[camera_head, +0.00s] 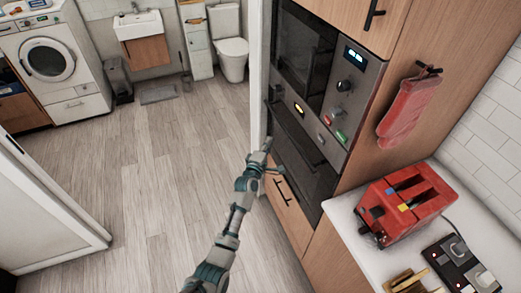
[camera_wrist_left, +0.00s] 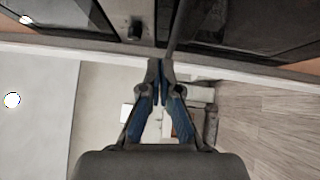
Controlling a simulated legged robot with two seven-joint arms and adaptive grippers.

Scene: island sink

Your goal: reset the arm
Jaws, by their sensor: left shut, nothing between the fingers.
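My left arm reaches up from the bottom middle of the head view, and its left gripper (camera_head: 267,146) is at the far end, in front of the oven's left side. In the left wrist view the two fingers of the left gripper (camera_wrist_left: 160,68) meet at the tips, with nothing between them. The fingertips appear near the cabinet edge; I cannot tell whether they touch it. My right gripper is in neither view.
A built-in oven (camera_head: 302,150) stands right of the arm, with a wooden drawer (camera_head: 287,212) below it. A red toaster (camera_head: 407,204) sits on the white counter (camera_head: 345,222). A red mitt (camera_head: 407,110) hangs above. The wooden floor (camera_head: 150,190) to the left is clear.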

